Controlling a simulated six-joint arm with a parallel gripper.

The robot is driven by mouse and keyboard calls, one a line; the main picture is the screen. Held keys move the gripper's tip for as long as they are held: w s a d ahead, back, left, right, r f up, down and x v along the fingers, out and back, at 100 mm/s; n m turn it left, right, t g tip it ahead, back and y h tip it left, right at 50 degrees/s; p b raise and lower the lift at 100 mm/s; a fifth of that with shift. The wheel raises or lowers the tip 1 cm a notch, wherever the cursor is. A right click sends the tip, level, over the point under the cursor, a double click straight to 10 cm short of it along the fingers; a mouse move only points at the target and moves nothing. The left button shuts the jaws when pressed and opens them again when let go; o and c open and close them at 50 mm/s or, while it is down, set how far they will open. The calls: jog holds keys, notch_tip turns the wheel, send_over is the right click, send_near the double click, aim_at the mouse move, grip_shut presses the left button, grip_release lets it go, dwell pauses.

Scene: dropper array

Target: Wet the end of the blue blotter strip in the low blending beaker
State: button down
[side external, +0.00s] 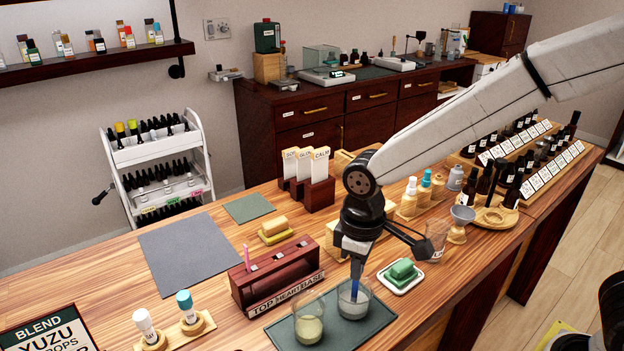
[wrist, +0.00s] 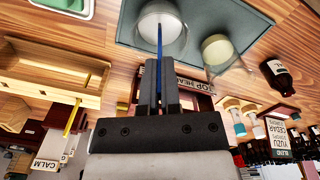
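My gripper (side external: 355,262) points down and is shut on the blue blotter strip (side external: 355,288). In the wrist view the strip (wrist: 160,48) runs out from between the two fingers (wrist: 160,85). The strip's free end overlaps the glass beaker (side external: 353,305) at the right of the dark tray, which holds pale liquid. It also overlaps that beaker (wrist: 163,22) in the wrist view. The end seems inside the rim; I cannot tell whether it touches the liquid. A second beaker (side external: 308,322), with yellowish liquid, stands left of it and also shows in the wrist view (wrist: 218,50).
The dark tray (side external: 378,325) lies near the table's front edge. A wooden TOP/HEART/BASE rack (side external: 272,280) with a pink strip stands close behind-left. A green block on a white dish (side external: 401,275) sits to the right. Two capped bottles (side external: 187,312) stand at the left.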

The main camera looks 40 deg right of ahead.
jog(key=shift+r, duration=0.1)
jog(key=shift+r, duration=3.6)
jog(key=w+d+f+m, duration=0.2)
jog(key=w+d+m, duration=0.1)
jog(key=d, duration=0.3)
jog(key=w+d+f+m, duration=0.2)
jog(key=w+d, duration=0.2)
jog(key=d, duration=0.3)
jog(key=shift+d+m, duration=0.25)
jog(key=shift+m, duration=0.15)
jog(key=shift+r, duration=0.15)
